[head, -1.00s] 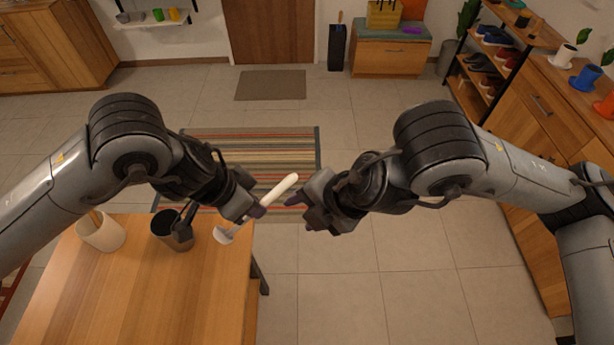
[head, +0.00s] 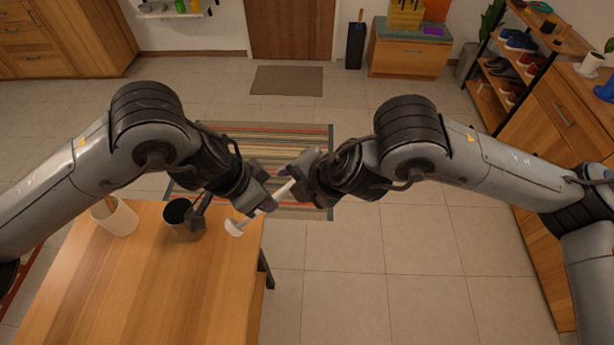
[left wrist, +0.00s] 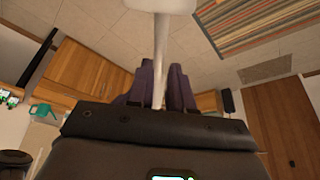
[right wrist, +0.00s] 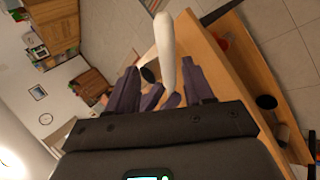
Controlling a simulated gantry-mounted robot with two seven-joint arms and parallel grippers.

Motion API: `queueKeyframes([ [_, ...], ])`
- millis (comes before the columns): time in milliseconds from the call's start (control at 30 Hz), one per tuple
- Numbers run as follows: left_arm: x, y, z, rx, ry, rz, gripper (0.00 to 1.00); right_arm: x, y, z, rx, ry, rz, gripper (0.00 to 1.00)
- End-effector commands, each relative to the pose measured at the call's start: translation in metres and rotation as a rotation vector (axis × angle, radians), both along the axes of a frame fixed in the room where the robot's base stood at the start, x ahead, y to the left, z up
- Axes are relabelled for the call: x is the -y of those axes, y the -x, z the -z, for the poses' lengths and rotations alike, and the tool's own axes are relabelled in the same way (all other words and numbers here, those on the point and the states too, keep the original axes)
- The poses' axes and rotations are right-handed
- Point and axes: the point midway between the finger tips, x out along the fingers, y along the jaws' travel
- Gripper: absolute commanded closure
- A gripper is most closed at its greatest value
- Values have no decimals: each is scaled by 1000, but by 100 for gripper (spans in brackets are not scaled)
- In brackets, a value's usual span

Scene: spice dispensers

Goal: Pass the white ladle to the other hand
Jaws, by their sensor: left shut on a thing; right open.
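The white ladle (head: 234,227) hangs tilted above the table's far right corner, bowl end low and handle up to the right. My left gripper (head: 268,203) is shut on its handle. In the left wrist view the ladle (left wrist: 161,55) runs up from between the dark fingers (left wrist: 163,85); its bowl is cut off at the top edge. My right gripper (head: 284,180) is open at the upper end of the handle. In the right wrist view the handle (right wrist: 165,50) lies between the spread fingers (right wrist: 160,88); I cannot tell whether they touch it.
The wooden table (head: 150,290) carries a cream container (head: 115,219) and a dark container (head: 182,212) with a dark utensil at its rim. A striped rug (head: 315,150) lies on the floor behind. The tiled floor right of the table is clear. A wooden cabinet stands at right.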

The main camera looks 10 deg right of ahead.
Motion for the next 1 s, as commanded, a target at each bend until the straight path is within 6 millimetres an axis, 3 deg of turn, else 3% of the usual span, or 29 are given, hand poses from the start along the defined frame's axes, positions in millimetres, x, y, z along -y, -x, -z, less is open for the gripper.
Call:
queueKeyframes([
  [233, 0, 0, 0, 0, 0, 0, 100, -10, -11, 19, -2, 1, -1, 48],
  [667, 0, 0, 0, 0, 0, 0, 100, -12, -15, 23, 0, 0, 0, 48],
  [1000, 1, 1, 1, -2, 0, 3, 100, -13, -15, 21, 2, -4, 0, 99],
])
